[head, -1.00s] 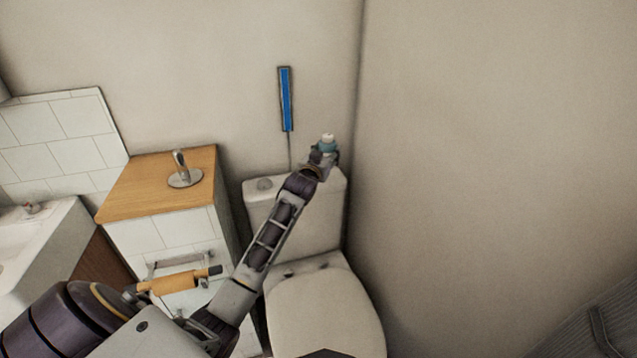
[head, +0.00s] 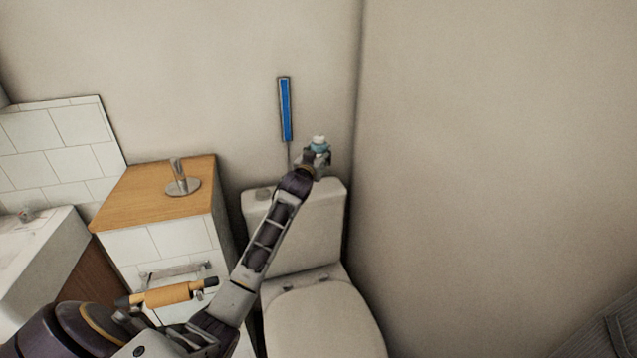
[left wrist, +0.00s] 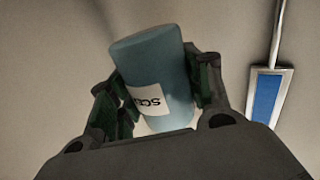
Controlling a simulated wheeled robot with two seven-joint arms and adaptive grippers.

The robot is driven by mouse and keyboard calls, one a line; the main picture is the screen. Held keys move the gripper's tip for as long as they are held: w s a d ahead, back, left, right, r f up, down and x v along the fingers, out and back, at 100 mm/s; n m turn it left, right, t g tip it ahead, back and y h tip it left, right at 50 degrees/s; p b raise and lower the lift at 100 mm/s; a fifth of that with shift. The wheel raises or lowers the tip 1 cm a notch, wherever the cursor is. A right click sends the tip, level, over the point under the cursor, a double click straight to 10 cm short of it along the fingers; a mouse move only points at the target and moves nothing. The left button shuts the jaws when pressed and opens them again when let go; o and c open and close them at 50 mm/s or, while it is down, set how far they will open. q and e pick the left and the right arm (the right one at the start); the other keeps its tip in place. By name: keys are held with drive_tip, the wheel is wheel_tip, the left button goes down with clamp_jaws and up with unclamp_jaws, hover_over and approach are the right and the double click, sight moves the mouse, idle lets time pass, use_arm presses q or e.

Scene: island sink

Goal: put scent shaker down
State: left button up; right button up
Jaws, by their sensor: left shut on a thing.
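I cannot tell whether the shaker touches the tank lid. My right gripper is not in view.
A blue wall-mounted strip (head: 286,110) hangs behind the tank. A wooden-topped cabinet (head: 140,195) with a metal fitting (head: 181,180) stands to the left. The toilet lid (head: 322,318) is below, and the bare right wall (head: 480,180) is close by.

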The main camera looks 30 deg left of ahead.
use_arm(q)
wheel_tip(320, 180, down, 5)
drive_tip(key=shift+r+b, duration=0.15)
drive_tip(key=shift+b, duration=0.45)
drive_tip(key=shift+f, duration=0.65)
wheel_tip(320, 180, down, 3)
drive_tip(key=shift+r+b, duration=0.15)
drive_tip(key=shift+b, duration=0.4)
drive_tip(key=shift+f, duration=0.2)
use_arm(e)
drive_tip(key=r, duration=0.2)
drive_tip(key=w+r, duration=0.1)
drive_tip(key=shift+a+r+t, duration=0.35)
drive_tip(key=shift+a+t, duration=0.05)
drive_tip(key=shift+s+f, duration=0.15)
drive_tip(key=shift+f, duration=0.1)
use_arm(q)
drive_tip(key=o, duration=1.1)
drive_tip(key=shift+f, duration=0.1)
